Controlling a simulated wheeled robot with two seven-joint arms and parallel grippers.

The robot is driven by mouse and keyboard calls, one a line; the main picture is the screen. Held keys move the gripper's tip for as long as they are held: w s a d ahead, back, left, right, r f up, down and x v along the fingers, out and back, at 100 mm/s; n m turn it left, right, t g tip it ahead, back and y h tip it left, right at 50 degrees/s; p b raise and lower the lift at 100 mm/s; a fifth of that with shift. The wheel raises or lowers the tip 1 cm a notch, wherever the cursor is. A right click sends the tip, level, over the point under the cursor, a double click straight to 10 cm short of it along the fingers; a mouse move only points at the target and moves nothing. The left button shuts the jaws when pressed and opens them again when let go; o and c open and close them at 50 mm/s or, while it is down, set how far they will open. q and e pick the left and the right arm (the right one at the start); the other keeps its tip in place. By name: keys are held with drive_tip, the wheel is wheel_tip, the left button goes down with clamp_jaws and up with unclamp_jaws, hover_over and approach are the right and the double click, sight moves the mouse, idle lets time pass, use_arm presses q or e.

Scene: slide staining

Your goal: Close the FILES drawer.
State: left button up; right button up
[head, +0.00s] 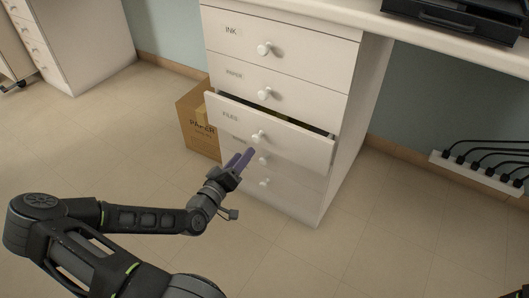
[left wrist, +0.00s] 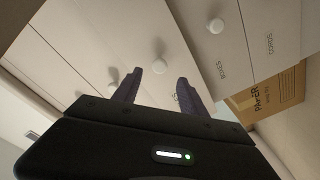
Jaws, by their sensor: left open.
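The FILES drawer (head: 290,138) is the third drawer down in the white cabinet. It stands partly pulled out, with a dark gap along its top edge and a round white knob (head: 258,136). My left gripper (head: 243,157) is just in front of and below this drawer's front in the head view, its two purple fingers pointing toward it. In the left wrist view the fingers (left wrist: 162,88) are spread with nothing between them, facing white drawer fronts. I cannot tell whether they touch the drawer.
The INK drawer (head: 290,38) and PAPER drawer (head: 290,78) above are shut. A cardboard box (head: 197,125) stands left of the cabinet. A power strip (head: 480,170) with several plugs is at the right. The floor in front is clear.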

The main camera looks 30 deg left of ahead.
sight(255, 140)
use_arm(q)
drive_tip(key=w, duration=0.2)
drive_tip(key=w+b, duration=0.1)
drive_tip(key=w, duration=0.1)
drive_tip(key=w+b, duration=0.1)
drive_tip(key=w, duration=0.2)
drive_tip(key=shift+a+f, duration=0.1)
drive_tip(key=shift+a, duration=0.15)
drive_tip(key=shift+w, duration=0.45)
drive_tip(key=shift+c, duration=0.2)
clamp_jaws()
drive_tip(key=shift+a, duration=0.1)
idle(0.6)
